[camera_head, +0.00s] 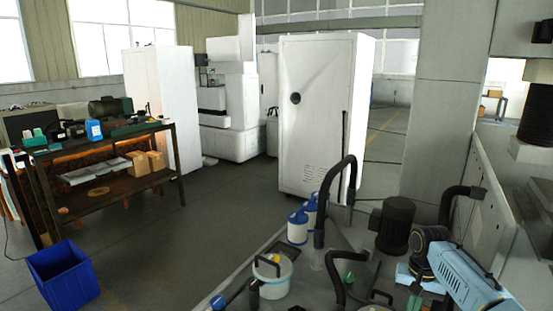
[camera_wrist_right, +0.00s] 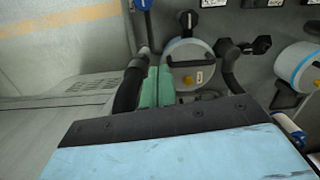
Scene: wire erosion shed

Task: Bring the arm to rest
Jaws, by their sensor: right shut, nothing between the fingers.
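My right arm, light blue with a dark grey joint, comes in at the lower right of the head view. In the right wrist view the light blue wrist with its dark bolted edge fills the bottom. My right gripper (camera_wrist_right: 157,75) shows there as two green fingers side by side, shut, with nothing seen between them. The fingers point toward a white round container (camera_wrist_right: 189,62) with a dark handle; whether they touch it I cannot tell. My left gripper is not in view.
A black hose (camera_head: 325,205), a dark motor (camera_head: 396,224) and a white bucket (camera_head: 272,276) stand near the arm. A white cabinet (camera_head: 320,120) stands behind.

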